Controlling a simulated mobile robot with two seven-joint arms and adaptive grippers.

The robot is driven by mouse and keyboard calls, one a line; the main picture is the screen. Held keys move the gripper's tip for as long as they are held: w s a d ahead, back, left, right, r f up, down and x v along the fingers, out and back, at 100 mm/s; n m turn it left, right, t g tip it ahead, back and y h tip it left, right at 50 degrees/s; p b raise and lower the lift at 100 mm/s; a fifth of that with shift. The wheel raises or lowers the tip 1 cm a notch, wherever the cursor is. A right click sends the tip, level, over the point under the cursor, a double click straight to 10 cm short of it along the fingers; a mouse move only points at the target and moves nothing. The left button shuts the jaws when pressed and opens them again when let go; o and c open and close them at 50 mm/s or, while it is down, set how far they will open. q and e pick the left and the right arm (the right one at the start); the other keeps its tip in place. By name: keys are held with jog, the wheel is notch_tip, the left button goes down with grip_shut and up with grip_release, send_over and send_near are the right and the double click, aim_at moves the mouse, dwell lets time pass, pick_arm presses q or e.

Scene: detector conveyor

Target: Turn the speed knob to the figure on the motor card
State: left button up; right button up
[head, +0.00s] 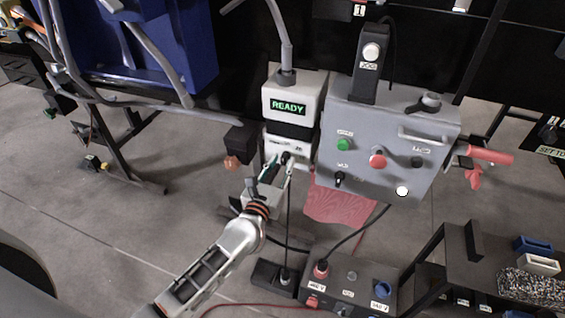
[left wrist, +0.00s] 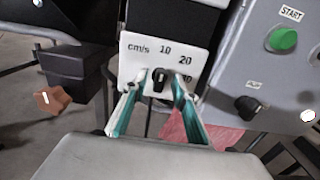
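The speed knob (left wrist: 160,80) is small and black on a white panel (left wrist: 135,66) marked cm/s, 10 and 20. A further figure at the lower right is partly hidden by a finger. The knob's pale mark seems to point roughly up. My left gripper (left wrist: 161,84) is open, with one finger on each side of the knob and what look like small gaps. In the head view my left gripper (head: 281,164) is at the lower front of the white unit (head: 293,104), which displays READY. I can make out no motor card. My right gripper is not in view.
Right of the knob stands a grey control box (head: 385,128) with a green START button (left wrist: 283,39), a black switch (left wrist: 248,107) and a red button (head: 378,160). A dark block with an orange end (left wrist: 52,99) is to the left. A socket box (head: 345,288) sits below.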

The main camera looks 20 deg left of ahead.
pick_arm(q)
jog(key=shift+w, duration=0.4)
grip_shut()
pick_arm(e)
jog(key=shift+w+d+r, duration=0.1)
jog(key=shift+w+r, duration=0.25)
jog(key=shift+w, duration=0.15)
